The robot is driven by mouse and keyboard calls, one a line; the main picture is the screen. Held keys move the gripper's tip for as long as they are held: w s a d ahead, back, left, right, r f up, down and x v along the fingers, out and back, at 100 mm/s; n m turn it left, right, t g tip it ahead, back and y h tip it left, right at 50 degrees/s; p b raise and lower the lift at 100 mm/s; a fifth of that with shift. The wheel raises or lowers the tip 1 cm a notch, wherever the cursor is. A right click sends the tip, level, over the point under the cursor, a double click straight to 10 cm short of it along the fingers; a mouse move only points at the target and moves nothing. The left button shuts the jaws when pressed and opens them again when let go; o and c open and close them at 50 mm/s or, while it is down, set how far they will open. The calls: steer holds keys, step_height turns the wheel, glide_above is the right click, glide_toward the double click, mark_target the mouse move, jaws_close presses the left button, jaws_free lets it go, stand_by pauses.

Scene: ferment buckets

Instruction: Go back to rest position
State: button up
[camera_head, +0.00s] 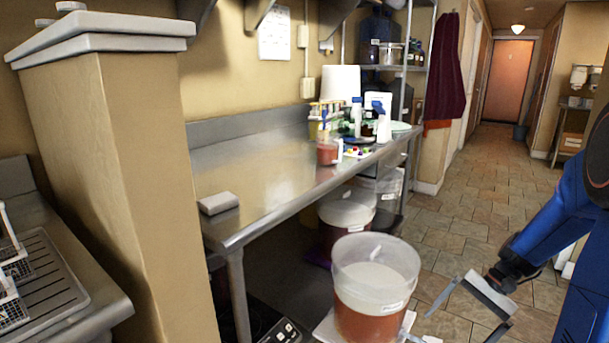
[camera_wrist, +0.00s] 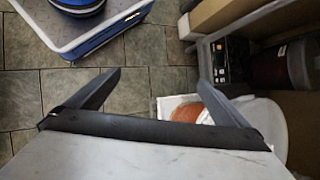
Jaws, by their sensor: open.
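My gripper (camera_head: 458,328) is at the lower right of the head view, to the right of a translucent bucket (camera_head: 375,285). The bucket stands upright, low down in front of the steel counter, with orange-red contents and a pale layer on top. The gripper's fingers are spread apart with nothing between them. In the wrist view the open fingers (camera_wrist: 160,78) frame tiled floor. The bucket (camera_wrist: 268,112) shows there at the lower right, partly hidden behind the right finger and the gripper body.
A steel counter (camera_head: 265,190) holds bottles, a small container and a grey block. Another bucket (camera_head: 346,212) stands under it. A wall pillar (camera_head: 130,190) and a drainer with racks are at left. Tiled floor (camera_head: 475,195) is clear toward the far door.

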steer(key=s+a+r+n+t+h, duration=0.3)
steer(key=s+a+r+n, duration=0.1)
steer(key=s+r, duration=0.3)
steer(key=s+a+r+n+t+h, duration=0.3)
steer(key=s+r, duration=0.4)
steer(key=s, duration=0.3)
steer(key=a+n+h, duration=0.1)
steer(key=a, duration=0.1)
steer(key=shift+s+a+r+n, duration=0.15)
steer(key=shift+a+r+n, duration=0.15)
steer(key=shift+a+n, duration=0.1)
steer(key=shift+d, duration=0.1)
